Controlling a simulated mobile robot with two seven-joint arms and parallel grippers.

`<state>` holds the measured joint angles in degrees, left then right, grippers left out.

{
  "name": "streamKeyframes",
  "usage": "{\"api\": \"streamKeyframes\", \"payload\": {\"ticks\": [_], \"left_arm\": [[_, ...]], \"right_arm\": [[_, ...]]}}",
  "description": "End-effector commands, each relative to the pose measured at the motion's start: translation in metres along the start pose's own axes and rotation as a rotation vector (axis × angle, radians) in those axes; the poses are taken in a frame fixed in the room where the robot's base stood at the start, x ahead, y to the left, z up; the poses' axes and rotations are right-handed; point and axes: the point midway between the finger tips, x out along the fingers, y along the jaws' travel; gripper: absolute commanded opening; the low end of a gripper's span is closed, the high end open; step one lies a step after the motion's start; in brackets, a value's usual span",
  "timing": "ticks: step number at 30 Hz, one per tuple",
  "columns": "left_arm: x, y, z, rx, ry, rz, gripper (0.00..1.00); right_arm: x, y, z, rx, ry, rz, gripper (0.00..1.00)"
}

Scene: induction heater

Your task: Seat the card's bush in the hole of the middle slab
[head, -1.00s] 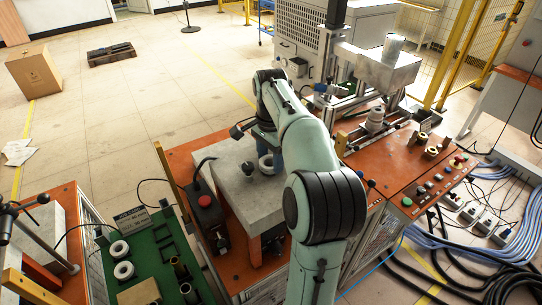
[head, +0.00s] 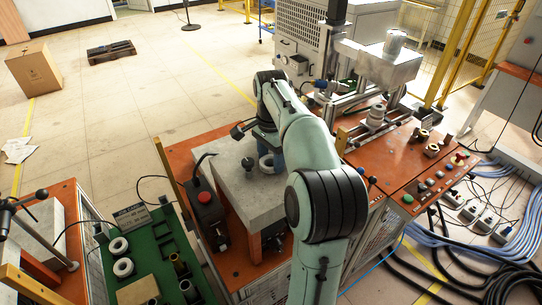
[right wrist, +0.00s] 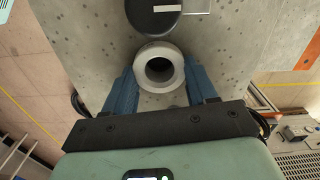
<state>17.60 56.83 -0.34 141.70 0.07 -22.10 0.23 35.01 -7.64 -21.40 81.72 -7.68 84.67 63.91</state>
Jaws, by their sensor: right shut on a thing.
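My right gripper (right wrist: 162,88) has its blue fingers shut on a pale grey ring-shaped bush (right wrist: 159,68), which has a dark bore. In the head view the bush (head: 266,162) is at the far part of the concrete slab (head: 238,192), partly hidden by my arm. The wrist view looks down on this slab (right wrist: 230,45). I cannot tell whether the bush is in a hole or just above the slab. A dark round knob (head: 247,165) stands beside the bush. A small card (head: 131,214) with print stands at the green tray.
The green tray (head: 150,248) at lower left holds pale rings (head: 122,267) and darker bushes (head: 179,262). A red-button box (head: 205,198) stands left of the slab. Another slab (head: 38,228) is at far left. A machine with a control panel (head: 432,190) stands right.

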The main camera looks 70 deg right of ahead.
Motion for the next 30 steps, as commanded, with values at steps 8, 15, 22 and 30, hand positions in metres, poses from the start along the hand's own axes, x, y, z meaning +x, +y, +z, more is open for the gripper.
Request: {"api": "streamKeyframes", "payload": {"ticks": [8, 15, 22, 30], "left_arm": [[-0.001, 0.001, -0.001, 0.000, 0.001, 0.000, 1.00], [-0.001, 0.001, -0.001, 0.000, 0.001, 0.000, 1.00], [-0.009, 0.005, -0.006, 0.003, 0.008, 0.003, 1.00], [-0.032, 0.020, -0.023, 0.011, 0.031, 0.011, 1.00]], "right_arm": [[0.000, 0.000, 0.000, 0.000, -0.001, 0.001, 0.86], [-0.001, 0.000, 0.000, 0.000, -0.001, 0.002, 0.86], [-0.025, -0.001, 0.000, 0.000, 0.000, -0.003, 0.86], [-0.088, -0.002, 0.001, 0.000, -0.001, -0.006, 0.86]]}}
